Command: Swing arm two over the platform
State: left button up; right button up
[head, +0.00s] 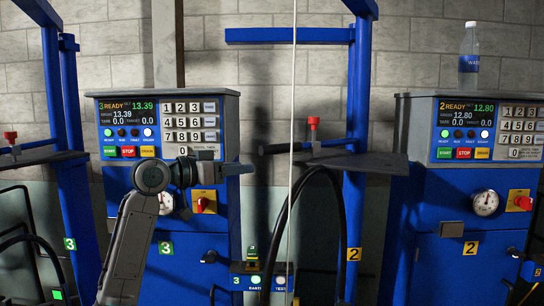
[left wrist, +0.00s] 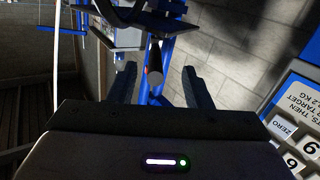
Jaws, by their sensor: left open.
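Swing arm two is a blue post (head: 355,200) with a yellow 2 label, a blue upper beam (head: 290,36) and a dark lower bar (head: 285,148) pointing left. A red-topped fitting (head: 313,128) stands on that bar. A flat dark plate (head: 350,162) lies beside the post; I cannot tell whether it is the platform. My left gripper (head: 240,168) is open and empty, just left of the bar's end. In the left wrist view, a dark round rod end (left wrist: 155,78) shows between the open fingers, apart from them. My right gripper is out of view.
Blue scale cabinet 3 (head: 180,270) stands behind my left arm. Cabinet 2 (head: 455,265) stands at the right, with a water bottle (head: 468,55) on top. A black hose (head: 300,195) and a thin pale vertical line (head: 294,80) are close to the gripper.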

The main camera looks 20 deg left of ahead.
aim_at(257, 150)
pick_arm(q)
jog(key=shift+h, duration=0.3)
jog(key=w+d+r+p, duration=0.1)
jog(key=w+r, duration=0.1)
jog(key=w+d+r+p, duration=0.1)
jog(key=d, duration=0.1)
jog(key=shift+w+r, duration=0.35)
jog(key=p+x, duration=0.1)
jog(key=x, duration=0.3)
jog(key=shift+w+d+f, duration=0.15)
jog(key=shift+w+d, duration=0.2)
jog(key=shift+w, duration=0.2)
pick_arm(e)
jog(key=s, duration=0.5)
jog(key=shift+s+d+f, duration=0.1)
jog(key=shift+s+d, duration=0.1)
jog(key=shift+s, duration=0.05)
pick_arm(q)
grip_shut()
